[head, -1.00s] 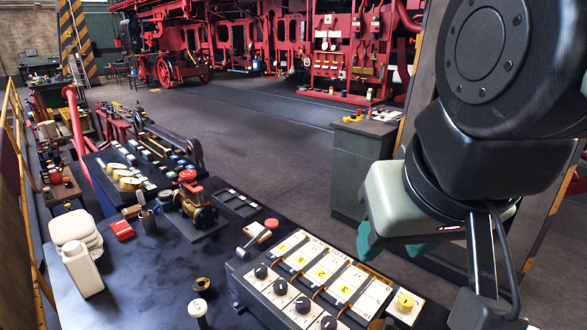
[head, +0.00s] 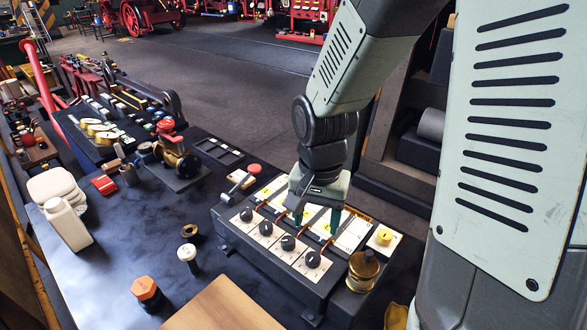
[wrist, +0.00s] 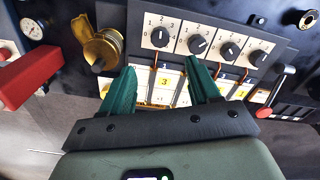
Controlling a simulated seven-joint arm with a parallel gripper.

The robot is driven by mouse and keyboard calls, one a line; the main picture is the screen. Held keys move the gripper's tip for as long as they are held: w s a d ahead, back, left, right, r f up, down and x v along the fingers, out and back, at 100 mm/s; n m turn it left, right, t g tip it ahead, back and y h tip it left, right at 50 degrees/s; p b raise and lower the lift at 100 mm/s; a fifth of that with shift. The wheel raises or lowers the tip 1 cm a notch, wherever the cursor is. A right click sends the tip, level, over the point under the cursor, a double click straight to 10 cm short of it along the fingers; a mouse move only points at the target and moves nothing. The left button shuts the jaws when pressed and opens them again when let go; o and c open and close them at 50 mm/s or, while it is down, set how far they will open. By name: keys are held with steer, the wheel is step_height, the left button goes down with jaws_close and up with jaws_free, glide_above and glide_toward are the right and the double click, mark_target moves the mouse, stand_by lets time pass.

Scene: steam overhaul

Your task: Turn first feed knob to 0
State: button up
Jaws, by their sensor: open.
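The feed panel (head: 235,241) is a dark box with a row of black knobs on white numbered plates. In the head view the knobs run from the far-left one (head: 246,214) through (head: 266,228) and (head: 288,242) to the nearest one (head: 313,258). The wrist view shows the same row, with the brass-side knob (wrist: 160,37) leftmost and another (wrist: 259,57) at the far right. The pointer settings are too small to read surely. My gripper (head: 316,220) is open and empty above the panel's yellow-numbered strips; its green fingers (wrist: 160,72) point toward the knobs without holding any.
A brass cup-like fitting (head: 362,270) stands by the panel's near end, beside a yellow knob (head: 384,237). A white jug (head: 68,225) and an orange-topped hexagonal piece (head: 146,290) stand on the bench.

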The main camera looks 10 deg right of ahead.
mark_target(313, 257)
step_height(313, 257, down, 11)
steer(key=shift+f, duration=0.1)
stand_by(0.4)
steer(key=c, duration=1)
steer(key=shift+c, duration=0.2)
